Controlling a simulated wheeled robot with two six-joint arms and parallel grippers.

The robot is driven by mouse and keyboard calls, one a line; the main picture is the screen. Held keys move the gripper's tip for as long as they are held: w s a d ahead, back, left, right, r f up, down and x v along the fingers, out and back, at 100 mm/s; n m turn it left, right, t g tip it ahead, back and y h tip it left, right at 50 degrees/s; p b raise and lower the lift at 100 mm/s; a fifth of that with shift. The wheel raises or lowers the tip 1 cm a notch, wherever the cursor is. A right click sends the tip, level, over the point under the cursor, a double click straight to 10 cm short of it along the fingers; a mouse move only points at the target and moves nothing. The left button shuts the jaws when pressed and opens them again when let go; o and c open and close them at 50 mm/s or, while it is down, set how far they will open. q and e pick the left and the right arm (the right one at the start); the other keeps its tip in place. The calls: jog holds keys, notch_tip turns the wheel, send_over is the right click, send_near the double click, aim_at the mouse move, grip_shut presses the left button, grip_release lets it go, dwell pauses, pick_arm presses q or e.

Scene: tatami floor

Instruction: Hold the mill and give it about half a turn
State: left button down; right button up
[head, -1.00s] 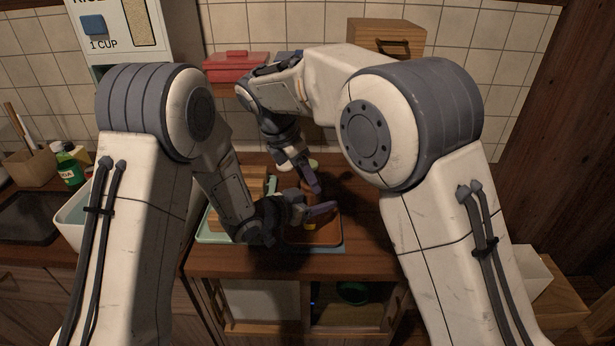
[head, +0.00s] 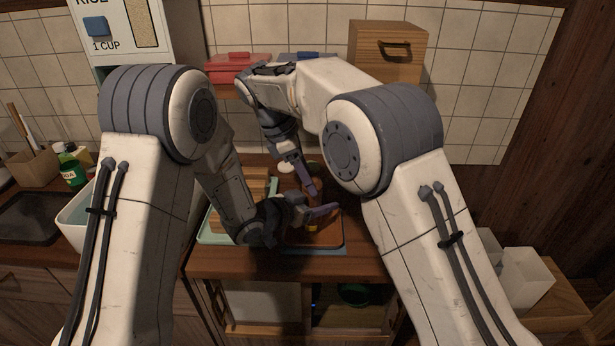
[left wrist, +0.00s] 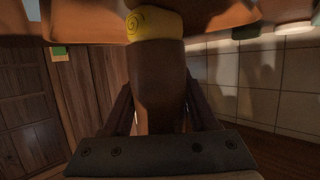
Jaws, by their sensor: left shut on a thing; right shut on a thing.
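The mill (left wrist: 158,85) is a brown cylinder with a yellow part carrying a spiral mark. It fills the middle of the left wrist view, between the two fingers of my left gripper (left wrist: 160,112). In the head view my left gripper (head: 322,211) is shut on the mill's lower part, near a small bit of yellow (head: 312,227). My right gripper (head: 308,182) comes down from above and behind, shut on the mill's upper part. The arms and fingers hide most of the mill in the head view, and its exact turn cannot be told.
A tray (head: 215,238) and a wooden board (head: 251,187) lie left of the mill on the wooden counter (head: 230,262). Red (head: 238,62) and blue-grey boxes and a wooden drawer box (head: 388,50) stand behind. White containers (head: 525,275) are at the lower right.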

jog(key=o, duration=1.4)
jog(key=shift+v, duration=3.8)
jog(key=shift+c, duration=0.2)
